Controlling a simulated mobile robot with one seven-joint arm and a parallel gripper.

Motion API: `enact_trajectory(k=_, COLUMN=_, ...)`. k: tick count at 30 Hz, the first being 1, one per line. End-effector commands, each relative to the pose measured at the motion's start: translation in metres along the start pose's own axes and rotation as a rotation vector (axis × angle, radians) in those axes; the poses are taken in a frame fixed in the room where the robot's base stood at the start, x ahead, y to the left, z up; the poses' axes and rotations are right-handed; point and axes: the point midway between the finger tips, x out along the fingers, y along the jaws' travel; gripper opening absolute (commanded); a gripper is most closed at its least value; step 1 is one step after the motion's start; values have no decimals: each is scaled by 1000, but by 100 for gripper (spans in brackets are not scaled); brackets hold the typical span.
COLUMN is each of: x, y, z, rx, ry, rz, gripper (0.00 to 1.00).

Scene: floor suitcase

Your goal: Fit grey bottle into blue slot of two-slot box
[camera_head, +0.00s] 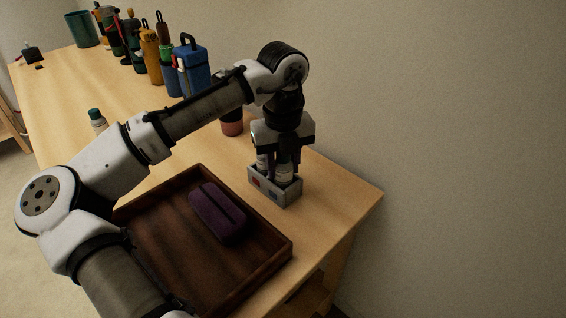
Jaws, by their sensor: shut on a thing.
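The two-slot box (285,197) is small and grey, near the table's right edge. Its front wall carries a red mark and what looks like a blue mark. My gripper (284,168) points straight down over the box and is shut on a pale grey bottle (283,173), over its right-hand part. The bottle looks upright, with its lower end hidden by the box wall. Another pale item (262,161) shows at the left-hand part of the box, partly covered by the gripper. I cannot tell how deep the held bottle sits.
A brown wooden tray (276,258) with a purple case (217,213) lies in front of the box. A reddish-brown cup (232,126) stands behind. A green-capped bottle (97,118) is at the left. Several bottles and a blue container (192,69) line the back; a wall is at right.

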Motion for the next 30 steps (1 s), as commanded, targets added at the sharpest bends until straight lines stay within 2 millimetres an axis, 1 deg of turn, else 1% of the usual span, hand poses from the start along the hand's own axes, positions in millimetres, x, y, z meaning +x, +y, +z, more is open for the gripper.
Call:
enact_trajectory(k=4, x=4, y=0, z=0, rx=0, ry=1, rz=-1, gripper=11)
enact_trajectory(k=5, x=4, y=0, z=0, rx=0, ry=1, rz=0, gripper=36)
enact_trajectory(k=9, x=3, y=0, z=0, rx=0, ry=0, rz=0, gripper=55)
enact_trajectory(k=10, x=3, y=0, z=0, rx=0, ry=0, rz=0, gripper=57)
enact_trajectory(k=18, x=3, y=0, z=0, rx=0, ry=0, rz=1, gripper=57)
enact_trajectory(k=22, x=-4, y=0, z=0, rx=-1, ry=-1, rz=0, gripper=57)
enact_trajectory(k=26, x=-28, y=-1, z=0, rx=0, ry=-1, rz=-2, gripper=57)
enact_trajectory(k=30, x=-60, y=-1, z=0, rx=0, ry=-1, rz=-3, gripper=57)
